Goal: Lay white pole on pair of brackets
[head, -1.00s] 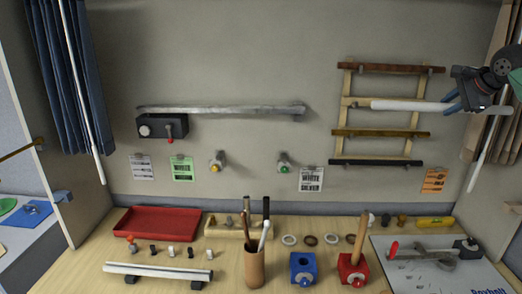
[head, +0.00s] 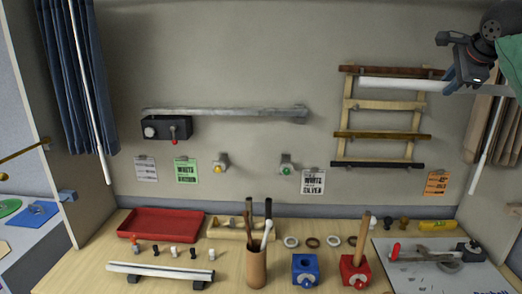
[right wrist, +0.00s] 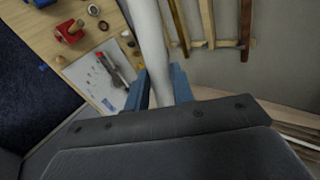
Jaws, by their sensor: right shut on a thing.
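The white pole (head: 392,85) is held roughly level in front of the wooden wall rack (head: 347,118), just below its top brown bar (head: 392,71). In the right wrist view the white pole (right wrist: 148,35) runs up and away between the blue fingers of the right gripper (right wrist: 160,88). The rack's second, pale wooden bar (head: 388,105) shows uncovered below the pole. Small brackets on the rack are too small to make out clearly. My left gripper is not in view.
A grey bar (head: 235,112) and a black box (head: 165,128) are on the wall at left. A red tray (head: 160,237), a cup of sticks (head: 256,270), blue block (head: 305,285) and red block (head: 354,290) stand on the table. A curtain (head: 488,120) hangs at right.

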